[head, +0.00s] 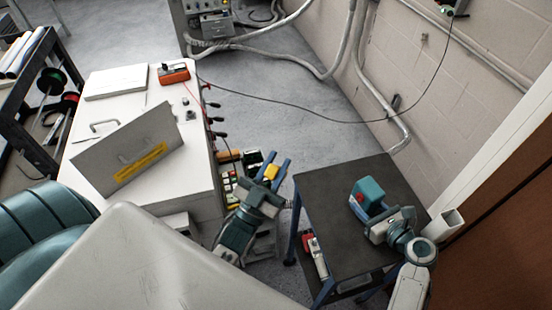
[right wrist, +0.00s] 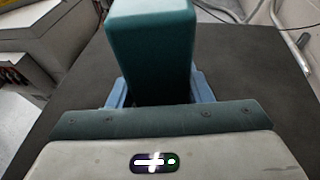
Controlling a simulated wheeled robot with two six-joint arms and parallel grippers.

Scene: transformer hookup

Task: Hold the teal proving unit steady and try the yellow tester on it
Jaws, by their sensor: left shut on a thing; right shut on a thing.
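The teal proving unit (head: 370,192) is at the dark-topped cart, with a small red part on its left side. My right gripper (head: 368,212) is shut on it. In the right wrist view the teal unit (right wrist: 150,45) stands between the blue fingers (right wrist: 160,92); its lower part is hidden by my gripper body. I cannot tell whether it touches the cart top. The yellow tester (head: 271,173) is small in the head view, between the blue fingers of my left gripper (head: 277,164), which is shut on it. It is left of the cart, apart from the teal unit.
The dark cart top (head: 325,190) is clear on its left and far side. A red-and-grey item (head: 316,256) sits lower on the cart. A white cabinet (head: 125,90) at left carries a tilted grey panel (head: 125,150) and an orange meter (head: 174,74). A thin dark cable crosses behind.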

